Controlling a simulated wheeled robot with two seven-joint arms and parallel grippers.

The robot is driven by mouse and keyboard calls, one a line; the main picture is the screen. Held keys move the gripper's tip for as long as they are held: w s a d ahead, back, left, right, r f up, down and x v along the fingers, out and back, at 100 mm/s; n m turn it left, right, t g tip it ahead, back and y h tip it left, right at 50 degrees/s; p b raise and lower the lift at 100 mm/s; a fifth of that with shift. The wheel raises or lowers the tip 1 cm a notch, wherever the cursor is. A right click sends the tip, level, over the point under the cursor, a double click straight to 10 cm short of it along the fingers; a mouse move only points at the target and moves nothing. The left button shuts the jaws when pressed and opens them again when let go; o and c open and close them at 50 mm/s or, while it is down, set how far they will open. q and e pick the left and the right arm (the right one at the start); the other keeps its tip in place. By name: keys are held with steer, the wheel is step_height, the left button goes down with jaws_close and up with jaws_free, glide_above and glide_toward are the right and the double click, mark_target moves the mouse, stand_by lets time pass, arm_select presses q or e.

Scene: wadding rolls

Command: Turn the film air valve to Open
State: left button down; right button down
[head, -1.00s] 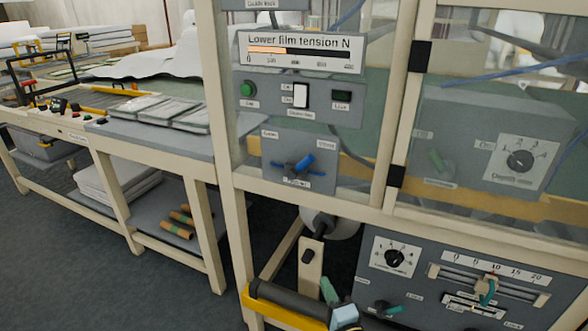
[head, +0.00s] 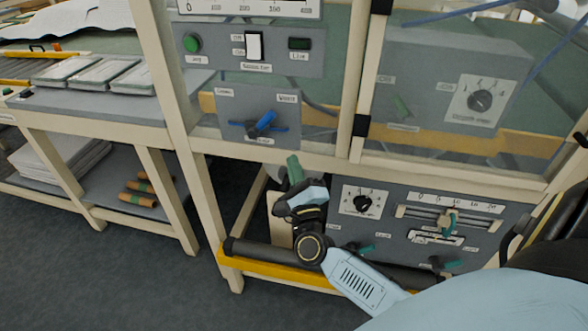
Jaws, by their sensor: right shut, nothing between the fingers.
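A valve with a blue handle (head: 262,124) sits on a small grey panel (head: 228,102) on the machine's front, below the switch box. The handle's raised end points up and to the right. Small labels stand at the panel's upper left, upper right and below the handle; I cannot read them surely. My right gripper (head: 294,166) has green fingers, shut and empty, pointing up. My left gripper is not in view.
Above the valve is a switch box (head: 270,62) with a green button and white rocker. A lower panel (head: 385,225) with a dial, slider and teal levers is right of my gripper. Cream frame posts and a yellow-edged bar (head: 255,265) bound the space. A table stands left.

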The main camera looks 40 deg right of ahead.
mark_target(263, 122)
steer(key=w+r+p, duration=0.1)
steer(key=w+r, duration=0.3)
steer(key=w, duration=0.4)
steer(key=shift+d+r, duration=0.3)
steer(key=shift+d, duration=0.05)
steer(key=shift+p, duration=0.35)
